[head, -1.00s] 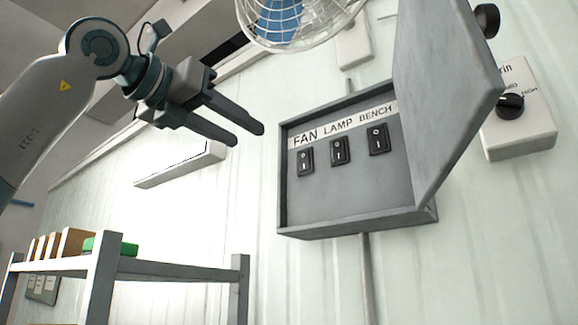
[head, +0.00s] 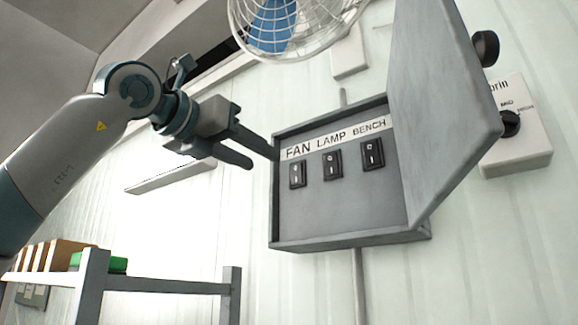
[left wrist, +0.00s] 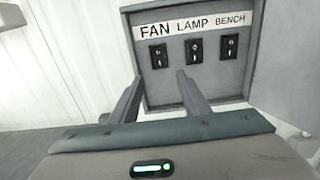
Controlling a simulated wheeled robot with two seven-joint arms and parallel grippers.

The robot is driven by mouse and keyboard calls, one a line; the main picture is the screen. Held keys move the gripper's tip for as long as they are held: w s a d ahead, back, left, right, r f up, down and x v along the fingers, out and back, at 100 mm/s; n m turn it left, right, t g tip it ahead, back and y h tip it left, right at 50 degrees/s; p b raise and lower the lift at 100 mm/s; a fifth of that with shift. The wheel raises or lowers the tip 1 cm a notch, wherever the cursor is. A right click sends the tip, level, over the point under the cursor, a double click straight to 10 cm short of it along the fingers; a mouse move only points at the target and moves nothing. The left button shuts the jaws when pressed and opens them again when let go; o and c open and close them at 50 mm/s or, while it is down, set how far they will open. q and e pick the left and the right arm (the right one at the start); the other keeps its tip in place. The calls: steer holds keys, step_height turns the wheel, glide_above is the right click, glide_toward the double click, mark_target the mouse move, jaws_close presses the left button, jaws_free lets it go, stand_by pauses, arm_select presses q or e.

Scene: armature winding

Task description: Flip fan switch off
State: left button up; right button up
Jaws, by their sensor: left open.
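The fan switch (head: 298,174) is a black rocker under the label FAN, leftmost in the grey switch box (head: 340,240) on the wall; its lid stands open to the right. The lamp switch (head: 332,164) and bench switch (head: 372,154) sit to its right. My left gripper (head: 262,158) is open and empty, at the left edge of the box. In the left wrist view the fan switch (left wrist: 158,56) shows beyond and above the fingertips (left wrist: 158,82), which look apart from it. My right gripper is not in view.
The open lid (head: 440,110) blocks the box's right side. A wire-caged fan (head: 290,30) hangs above. A control with a black knob (head: 515,140) is at right. A shelf rack (head: 165,284) with boxes stands lower left. A pale bar (head: 170,178) is on the wall.

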mark_target(296, 179)
arm_select(q)
steer(key=p+x, duration=0.5)
steer(key=x, duration=0.5)
steer(key=shift+r, duration=0.15)
steer(key=shift+w+d+p, duration=0.3)
steer(key=shift+w+p, duration=0.15)
steer(key=shift+w, duration=0.05)
